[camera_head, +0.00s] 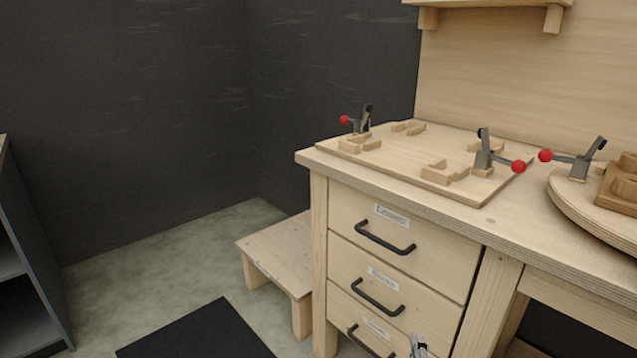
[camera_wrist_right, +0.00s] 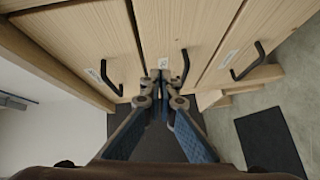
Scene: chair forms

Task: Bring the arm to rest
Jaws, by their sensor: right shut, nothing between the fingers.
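My right gripper (camera_wrist_right: 161,75) is shut and empty in the right wrist view, its fingertips together in front of the drawer fronts. In the head view only the tip of it (camera_head: 418,345) shows at the bottom edge, by the lowest drawer. The wooden workbench (camera_head: 480,225) has three drawers with black handles, and all look closed. The middle handle (camera_head: 378,298) is near the gripper tip in the head view. I cannot tell whether the gripper touches the bench. My left gripper is not in view.
A board (camera_head: 405,160) with wooden blocks and red-tipped clamps lies on the bench top. A round wooden plate (camera_head: 570,210) is at the right. A low wooden step (camera_head: 280,250) stands left of the bench. A black mat (camera_head: 200,335) and open floor lie further left, beside a dark shelf (camera_head: 30,270).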

